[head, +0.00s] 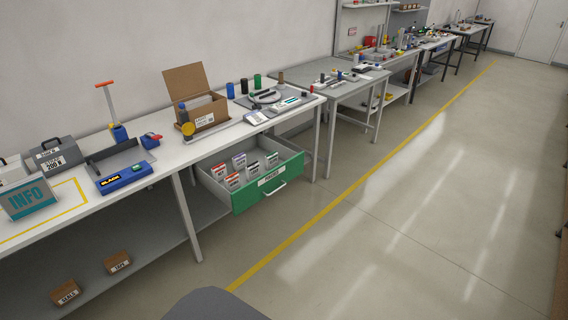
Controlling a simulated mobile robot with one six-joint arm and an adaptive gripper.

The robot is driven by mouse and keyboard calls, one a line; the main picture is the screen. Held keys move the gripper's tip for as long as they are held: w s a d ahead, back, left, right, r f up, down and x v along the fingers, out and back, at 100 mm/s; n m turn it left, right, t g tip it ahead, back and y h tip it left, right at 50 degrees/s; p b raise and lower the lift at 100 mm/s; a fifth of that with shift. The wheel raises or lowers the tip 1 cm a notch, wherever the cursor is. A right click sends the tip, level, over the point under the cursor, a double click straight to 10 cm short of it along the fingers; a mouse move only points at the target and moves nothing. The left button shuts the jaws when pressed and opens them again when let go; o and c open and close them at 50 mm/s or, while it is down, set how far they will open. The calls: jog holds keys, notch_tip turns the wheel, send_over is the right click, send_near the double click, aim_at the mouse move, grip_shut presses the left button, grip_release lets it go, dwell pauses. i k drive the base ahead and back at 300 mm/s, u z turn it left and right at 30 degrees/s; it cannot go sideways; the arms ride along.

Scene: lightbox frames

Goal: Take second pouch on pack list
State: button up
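Several small pouches stand in an open drawer with a green front (268,190) under the near bench. In the front row are a red-topped pouch (233,181) and a dark-topped pouch (253,172). Behind them are another red-topped pouch (219,171) and a blue-topped pouch (239,161). One more pouch (271,160) stands at the right. Their labels are too small to read. The drawer front bears a white label and a handle. I cannot make out a pack list. My gripper is not in view.
Two small boxes lie on the lower shelf. The floor (400,220) right of the yellow line is clear.

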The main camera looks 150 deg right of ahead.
aim_at(272, 160)
jog(key=z, duration=1.45)
jog(key=i, duration=0.1)
jog(key=z, duration=3.35)
jog(key=i, duration=0.55)
jog(key=u, duration=0.05)
